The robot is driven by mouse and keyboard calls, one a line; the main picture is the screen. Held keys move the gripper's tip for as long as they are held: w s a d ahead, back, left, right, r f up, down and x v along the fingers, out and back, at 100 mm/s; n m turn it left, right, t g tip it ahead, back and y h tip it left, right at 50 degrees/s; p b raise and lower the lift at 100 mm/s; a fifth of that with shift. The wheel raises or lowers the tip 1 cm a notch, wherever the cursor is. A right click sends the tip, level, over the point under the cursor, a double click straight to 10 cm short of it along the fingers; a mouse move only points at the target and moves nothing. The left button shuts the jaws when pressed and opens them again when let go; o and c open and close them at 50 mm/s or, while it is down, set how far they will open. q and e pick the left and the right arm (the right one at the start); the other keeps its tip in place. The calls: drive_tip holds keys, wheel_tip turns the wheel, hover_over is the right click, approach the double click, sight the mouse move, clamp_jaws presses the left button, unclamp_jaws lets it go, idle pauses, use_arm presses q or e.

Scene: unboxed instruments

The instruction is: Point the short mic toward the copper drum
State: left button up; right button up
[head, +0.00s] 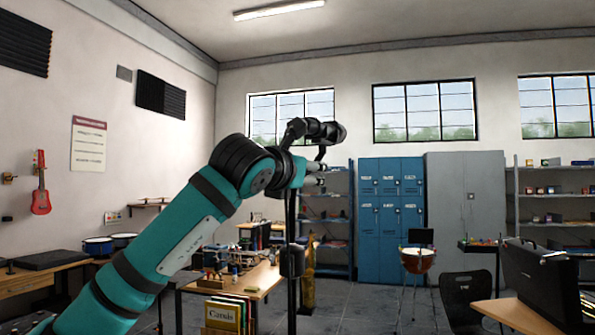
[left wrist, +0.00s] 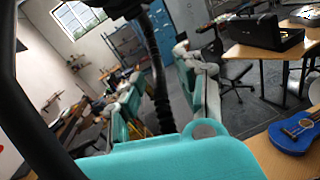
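The copper drum (head: 417,262) stands on thin legs on the floor, right of centre in the head view, in front of the lockers. My left arm reaches up from the lower left. My left gripper (head: 318,154) is near the picture's middle, well left of the drum. A dark vertical stand pole (head: 291,225) with a black clutch (head: 291,262) is just below it; I cannot tell whether the gripper touches it. Dark parts at the wrist overlap, so the short mic cannot be told apart and the finger opening is unclear. My right gripper is not in view.
A wooden table (head: 255,281) with books and small items is behind the pole. A black chair (head: 465,297) and a table with an open black case (head: 538,282) are at right. A blue guitar (left wrist: 300,131) shows in the left wrist view.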

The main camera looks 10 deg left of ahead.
use_arm(q)
drive_tip(key=v, duration=1.1)
drive_tip(key=shift+s+a, duration=0.2)
drive_tip(key=shift+s, duration=0.1)
